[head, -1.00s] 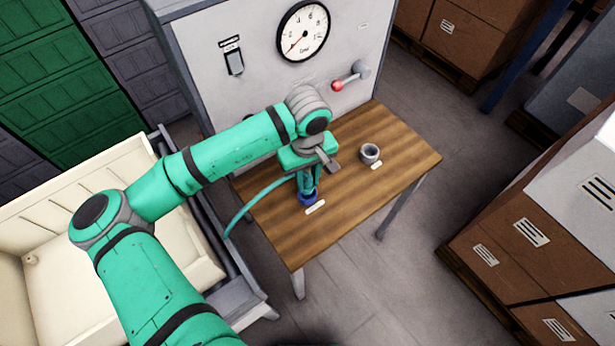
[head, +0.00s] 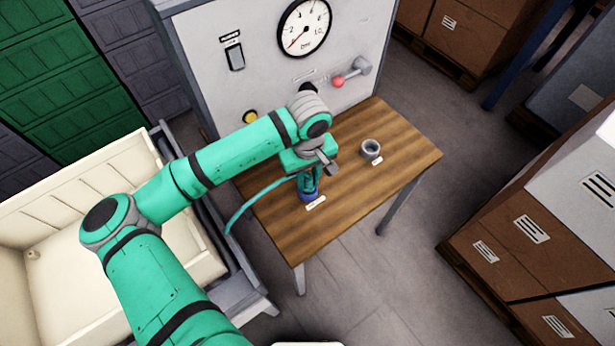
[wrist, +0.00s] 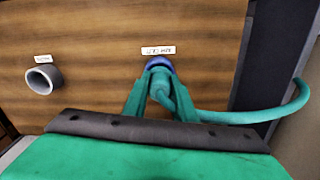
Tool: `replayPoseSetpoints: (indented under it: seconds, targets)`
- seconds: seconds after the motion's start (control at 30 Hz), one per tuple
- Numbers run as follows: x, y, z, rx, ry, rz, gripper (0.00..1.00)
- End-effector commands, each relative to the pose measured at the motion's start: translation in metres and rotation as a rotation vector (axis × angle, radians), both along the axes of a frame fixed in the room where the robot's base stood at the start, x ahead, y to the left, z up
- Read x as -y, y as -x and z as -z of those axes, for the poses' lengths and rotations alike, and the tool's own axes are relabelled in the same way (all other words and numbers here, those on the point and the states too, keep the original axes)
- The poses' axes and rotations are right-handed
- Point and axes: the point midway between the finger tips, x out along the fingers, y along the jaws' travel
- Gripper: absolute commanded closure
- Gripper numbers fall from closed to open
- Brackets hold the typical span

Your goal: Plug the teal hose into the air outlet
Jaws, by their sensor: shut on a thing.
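My gripper (head: 309,192) points down at the table and is shut on the end of the teal hose (head: 255,202). In the wrist view, the fingers (wrist: 160,82) close around the hose end at a blue round holder (wrist: 161,62) beside a white label. The holder also shows in the head view (head: 308,197). The hose end still appears in or right at the holder; the fingers hide the exact contact. The hose (wrist: 250,117) curves away past the table edge.
The wooden table (head: 400,160) carries a grey cup (head: 371,149) with a label. The grey panel (head: 270,75) behind has a gauge (head: 305,27), a switch (head: 235,56), a red-knobbed lever (head: 345,78) and a yellow fitting (head: 249,117).

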Motion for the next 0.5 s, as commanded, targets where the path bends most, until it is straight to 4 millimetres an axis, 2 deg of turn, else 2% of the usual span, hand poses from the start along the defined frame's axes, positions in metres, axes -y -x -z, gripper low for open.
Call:
replayPoseSetpoints:
  seconds: [0.5]
  targets:
    - [-0.0009, -0.0001, 0.0111, 0.000, 0.000, -0.002, 0.99]
